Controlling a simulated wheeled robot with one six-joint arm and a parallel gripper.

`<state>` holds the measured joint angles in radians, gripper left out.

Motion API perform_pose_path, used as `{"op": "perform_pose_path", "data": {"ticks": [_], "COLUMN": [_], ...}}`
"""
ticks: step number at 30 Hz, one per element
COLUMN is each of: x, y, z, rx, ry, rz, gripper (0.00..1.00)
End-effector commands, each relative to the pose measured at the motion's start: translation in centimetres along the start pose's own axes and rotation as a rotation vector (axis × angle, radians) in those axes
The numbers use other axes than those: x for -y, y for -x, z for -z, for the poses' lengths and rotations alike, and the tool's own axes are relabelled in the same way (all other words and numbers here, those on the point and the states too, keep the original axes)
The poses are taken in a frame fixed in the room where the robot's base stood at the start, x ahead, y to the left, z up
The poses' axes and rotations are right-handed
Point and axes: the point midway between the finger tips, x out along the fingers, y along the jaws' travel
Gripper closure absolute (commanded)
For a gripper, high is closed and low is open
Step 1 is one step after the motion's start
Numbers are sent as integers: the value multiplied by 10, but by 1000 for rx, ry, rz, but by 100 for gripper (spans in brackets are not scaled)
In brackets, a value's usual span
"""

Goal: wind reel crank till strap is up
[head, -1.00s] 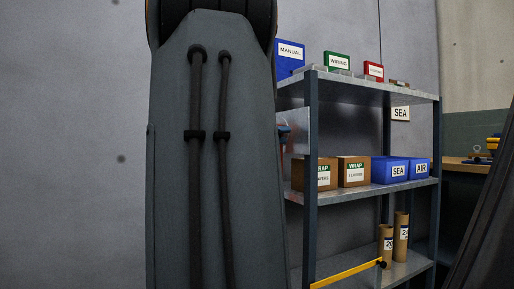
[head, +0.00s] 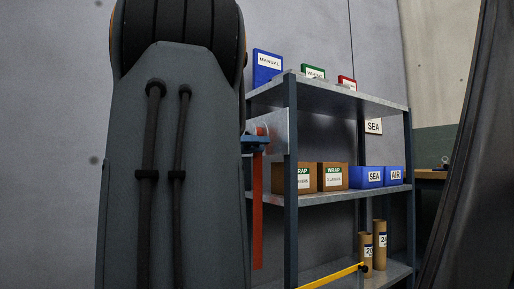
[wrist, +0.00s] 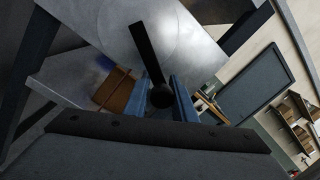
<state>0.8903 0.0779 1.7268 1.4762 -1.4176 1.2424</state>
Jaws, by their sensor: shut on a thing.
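The reel's grey plate (head: 280,130) is at the left end of the shelf unit in the head view. An orange-red strap (head: 257,210) hangs straight down below it, its lower end well under the middle shelf. In the wrist view a black crank arm (wrist: 147,50) crosses a pale round disc (wrist: 140,25) and ends in a dark round knob (wrist: 162,97). My gripper (wrist: 163,100) has its blue fingers on both sides of this knob, shut on the crank handle. In the head view the fingers (head: 252,143) show only partly beside my arm.
The shelf unit (head: 290,185) stands to the right of my arm.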

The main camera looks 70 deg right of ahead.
Motion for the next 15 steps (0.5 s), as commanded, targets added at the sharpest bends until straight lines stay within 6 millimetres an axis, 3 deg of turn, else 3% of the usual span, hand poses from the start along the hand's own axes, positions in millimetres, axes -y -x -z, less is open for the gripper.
{"op": "perform_pose_path", "data": {"ticks": [6,7,9,15], "x": [3,3,3,1], "y": [-1,-1,0,1], "z": [-5,-5,-4,-3], "rx": [8,8,7,5], "ry": [-8,-8,-7,-4], "rz": [2,2,2,0], "gripper": [100,73,61,61]}}
